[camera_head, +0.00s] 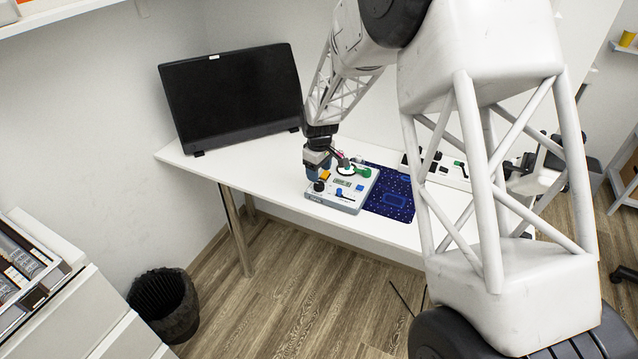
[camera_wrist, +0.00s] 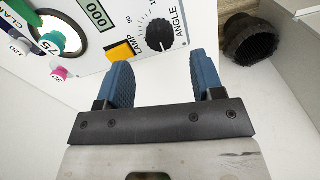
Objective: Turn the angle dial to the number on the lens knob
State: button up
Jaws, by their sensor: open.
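The angle dial (camera_wrist: 160,33) is a black knob with a printed scale and the word ANGLE on a white instrument panel. It lies just beyond and between the blue fingertips of my gripper (camera_wrist: 160,62), which is open and empty. I cannot tell whether either finger touches the dial. In the head view, my gripper (camera_head: 317,166) is over the left part of the instrument (camera_head: 335,203).
A yellow LAMP button (camera_wrist: 120,51) and a display (camera_wrist: 96,14) reading 000 sit beside the dial. A blue patterned mat (camera_head: 388,207) lies right of the instrument. A black monitor (camera_head: 232,95) stands at the table's back left. A black bin (camera_head: 165,303) is on the floor.

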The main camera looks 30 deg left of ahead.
aim_at(319, 184)
jog(key=shift+f, duration=2.8)
jog(key=c, duration=0.9)
